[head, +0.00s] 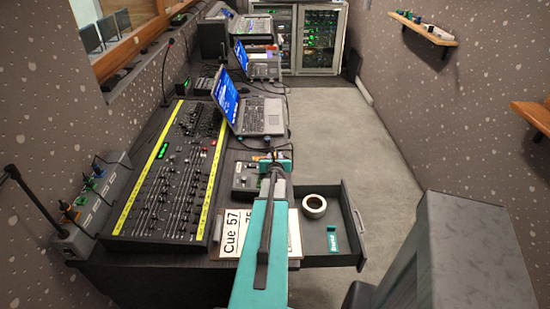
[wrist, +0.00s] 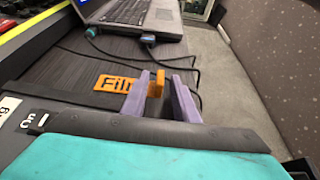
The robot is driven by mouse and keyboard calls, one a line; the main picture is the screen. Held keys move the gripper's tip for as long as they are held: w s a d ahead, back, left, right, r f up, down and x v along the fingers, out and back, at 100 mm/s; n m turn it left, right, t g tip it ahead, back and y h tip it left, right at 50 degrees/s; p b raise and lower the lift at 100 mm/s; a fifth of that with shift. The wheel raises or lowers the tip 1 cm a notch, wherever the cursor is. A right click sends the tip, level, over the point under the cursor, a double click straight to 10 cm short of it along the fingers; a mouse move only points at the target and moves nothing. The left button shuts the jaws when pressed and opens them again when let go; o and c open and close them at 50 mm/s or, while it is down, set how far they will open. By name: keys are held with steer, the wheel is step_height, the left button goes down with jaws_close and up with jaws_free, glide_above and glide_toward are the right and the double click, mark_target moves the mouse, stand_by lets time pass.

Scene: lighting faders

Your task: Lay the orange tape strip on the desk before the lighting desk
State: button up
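The orange tape strip (wrist: 113,83), with dark lettering that begins "Fil", is over the dark desk top in the wrist view. My gripper (wrist: 157,78) has two purple fingers, one on each side of an upright orange piece at the strip's right end. The left finger hides part of the strip. I cannot tell whether the fingers press on it or whether the strip touches the desk. In the head view my gripper (head: 275,158) is past the small black box, with a little orange beside it. The lighting desk (head: 172,178) has yellow-edged fader rows and stands to its left.
A laptop (head: 262,115) with cables stands beyond my gripper. An open drawer (head: 352,222) sticks out at right, holding a white tape roll (head: 314,206) and a teal item (head: 332,240).

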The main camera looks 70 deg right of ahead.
steer(key=shift+r, duration=0.2)
steer(key=shift+v, duration=6)
steer(key=shift+f, duration=0.1)
